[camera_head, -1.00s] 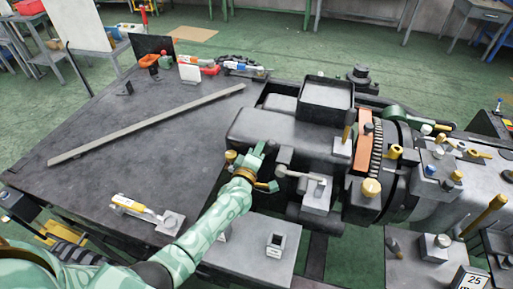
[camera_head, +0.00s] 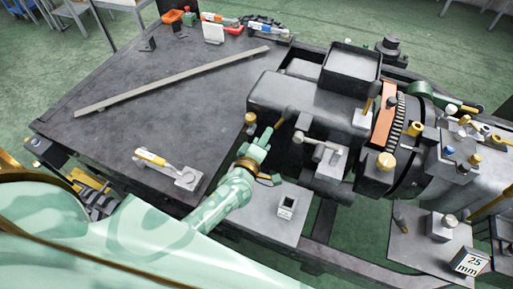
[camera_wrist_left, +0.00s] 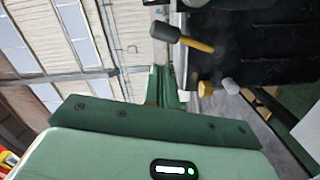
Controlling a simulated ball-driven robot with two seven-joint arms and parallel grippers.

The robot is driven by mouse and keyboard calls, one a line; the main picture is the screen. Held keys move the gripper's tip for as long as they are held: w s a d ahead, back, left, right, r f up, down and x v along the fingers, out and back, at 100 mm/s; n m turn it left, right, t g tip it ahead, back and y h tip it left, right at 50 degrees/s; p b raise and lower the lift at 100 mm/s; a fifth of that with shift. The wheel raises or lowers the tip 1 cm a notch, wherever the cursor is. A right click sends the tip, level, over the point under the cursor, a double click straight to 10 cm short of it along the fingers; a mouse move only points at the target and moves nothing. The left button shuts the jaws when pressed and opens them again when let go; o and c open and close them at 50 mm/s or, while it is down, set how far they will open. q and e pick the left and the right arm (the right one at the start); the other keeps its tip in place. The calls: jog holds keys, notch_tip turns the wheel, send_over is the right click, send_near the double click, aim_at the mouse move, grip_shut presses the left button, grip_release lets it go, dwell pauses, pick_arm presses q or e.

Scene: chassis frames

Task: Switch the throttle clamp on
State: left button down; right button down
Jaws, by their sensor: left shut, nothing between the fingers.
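I cannot tell for certain which part is the throttle clamp. On the front of the dark machine, a lever with a dark grip (camera_head: 284,113) stands close to my left gripper. To its right is a light grey handle (camera_head: 310,139) on a grey block. My left gripper (camera_head: 264,136) is shut and empty, just in front of the machine's near left corner. In the left wrist view, a yellow-shafted lever with a grey knob (camera_wrist_left: 185,38) lies ahead of the fingers (camera_wrist_left: 168,88); a shorter yellow and grey knob (camera_wrist_left: 215,87) sits to the right. My right gripper is out of view.
A dark table (camera_head: 170,110) carries a long grey bar (camera_head: 172,80) and a yellow-white handle on a block (camera_head: 168,165). A brass knob (camera_head: 250,119) stands beside the gripper. A grey plate (camera_head: 270,222) lies below it. A 25 mm sign (camera_head: 470,262) is at lower right.

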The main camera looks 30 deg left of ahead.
pick_arm(q)
jog(key=s, duration=0.6)
jog(key=shift+s, duration=0.3)
